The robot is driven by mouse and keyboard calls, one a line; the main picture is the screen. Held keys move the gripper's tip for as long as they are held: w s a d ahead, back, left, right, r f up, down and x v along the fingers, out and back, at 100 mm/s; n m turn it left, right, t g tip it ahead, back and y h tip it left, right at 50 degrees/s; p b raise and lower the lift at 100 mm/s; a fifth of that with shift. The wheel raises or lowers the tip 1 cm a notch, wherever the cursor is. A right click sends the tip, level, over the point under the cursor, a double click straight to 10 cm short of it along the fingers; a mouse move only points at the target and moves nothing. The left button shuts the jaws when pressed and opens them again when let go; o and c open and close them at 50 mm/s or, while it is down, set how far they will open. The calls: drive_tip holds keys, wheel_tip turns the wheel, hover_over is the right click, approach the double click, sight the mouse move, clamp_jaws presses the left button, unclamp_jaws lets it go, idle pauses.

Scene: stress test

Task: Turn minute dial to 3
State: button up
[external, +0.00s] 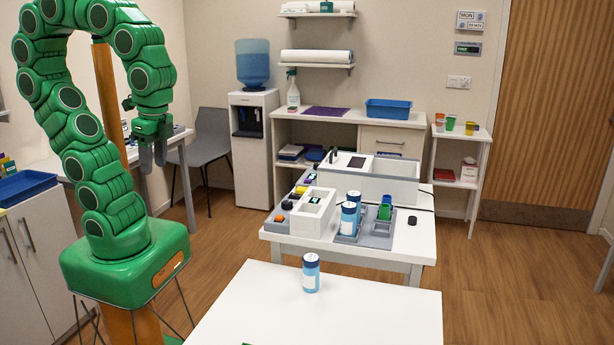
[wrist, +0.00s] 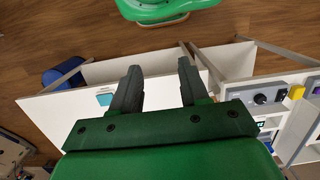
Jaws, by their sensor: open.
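My gripper (external: 153,163) hangs from the green arm at the left in the external view, above the floor and apart from the equipment table. In the wrist view my gripper (wrist: 158,70) is open, with its two dark fingers apart and nothing between them. In the wrist view a dark round dial (wrist: 261,98) sits on a grey panel right of the fingers, with a smaller knob beside it. I cannot tell whether it is the minute dial, and its markings are too small to read. In the external view small coloured controls, one orange (external: 279,218), line the left side of the equipment.
The equipment table (external: 420,246) carries white boxes, a grey tray (external: 372,241) and blue bottles. One blue bottle (external: 311,274) stands on the mostly clear front table (external: 380,315). A grey chair (external: 210,145) and a water dispenser (external: 252,110) stand behind.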

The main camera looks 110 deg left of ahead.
drive_tip(key=w+a+r+n+t, duration=0.1)
drive_tip(key=w+a+r+n, duration=0.25)
drive_tip(key=w+a, duration=0.65)
drive_tip(key=w+a+r+n, duration=0.35)
drive_tip(key=w+a, duration=0.25)
drive_tip(key=w, duration=0.7)
drive_tip(key=w+a+n, duration=0.2)
drive_tip(key=w+a, duration=0.1)
drive_tip(key=a, duration=0.5)
drive_tip(key=w+a+n, duration=0.1)
drive_tip(key=w+a, duration=0.3)
drive_tip(key=a, duration=0.4)
drive_tip(key=n, duration=0.8)
hover_over(318, 164)
wheel_tip(318, 164, down, 7)
drive_tip(key=shift+t, duration=0.4)
wheel_tip(318, 164, down, 20)
drive_tip(key=shift+d+f, duration=0.15)
drive_tip(key=shift+f, duration=0.1)
